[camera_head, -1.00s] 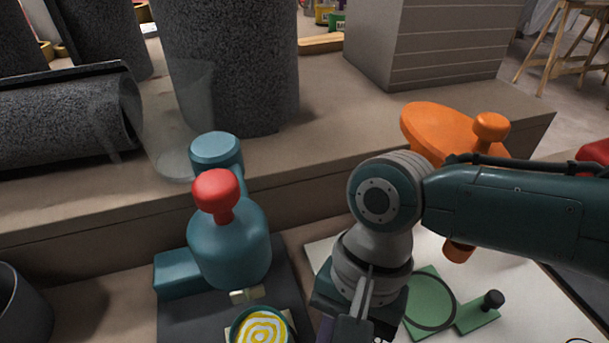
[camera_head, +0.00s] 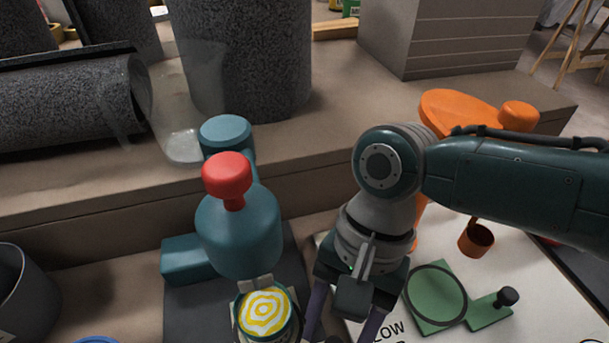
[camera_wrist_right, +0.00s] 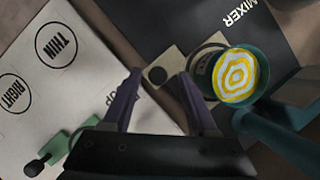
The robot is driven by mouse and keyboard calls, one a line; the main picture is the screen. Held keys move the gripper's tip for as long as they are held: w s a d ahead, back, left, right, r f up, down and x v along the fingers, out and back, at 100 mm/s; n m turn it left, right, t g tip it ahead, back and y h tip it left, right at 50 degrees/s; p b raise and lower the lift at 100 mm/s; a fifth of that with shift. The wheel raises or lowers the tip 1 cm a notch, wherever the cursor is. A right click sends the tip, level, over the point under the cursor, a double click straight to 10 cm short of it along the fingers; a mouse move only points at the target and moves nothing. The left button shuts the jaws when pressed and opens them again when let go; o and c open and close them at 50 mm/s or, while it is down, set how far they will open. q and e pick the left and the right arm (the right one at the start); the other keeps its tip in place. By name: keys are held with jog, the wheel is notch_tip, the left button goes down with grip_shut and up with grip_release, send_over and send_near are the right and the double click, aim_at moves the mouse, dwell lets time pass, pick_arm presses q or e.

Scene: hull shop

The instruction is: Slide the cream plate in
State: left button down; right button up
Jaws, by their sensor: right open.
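The cream plate (camera_wrist_right: 170,59) shows in the wrist view as a small pale square with a dark round spot, at the edge of the dark mixer mat (camera_wrist_right: 182,22). It lies beside a teal cup with a yellow and white swirled top (camera_wrist_right: 235,76). The cup also shows in the head view (camera_head: 265,312), in front of the teal mixer (camera_head: 238,232) with its red knob (camera_head: 227,174). My right gripper (camera_wrist_right: 158,82) is open, its purple fingers apart, with the plate just beyond and between the tips. Contact cannot be told. My left gripper is out of view.
A white board (camera_head: 545,315) with printed words lies at the right, bearing a green plate (camera_head: 436,296) with a black knob (camera_head: 508,295). An orange device (camera_head: 455,108) stands behind it. A raised ledge (camera_head: 330,170) runs across the back. A dark pot (camera_head: 22,300) stands at far left.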

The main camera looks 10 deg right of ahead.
jog(key=p+v, duration=0.4)
jog(key=v, duration=0.6)
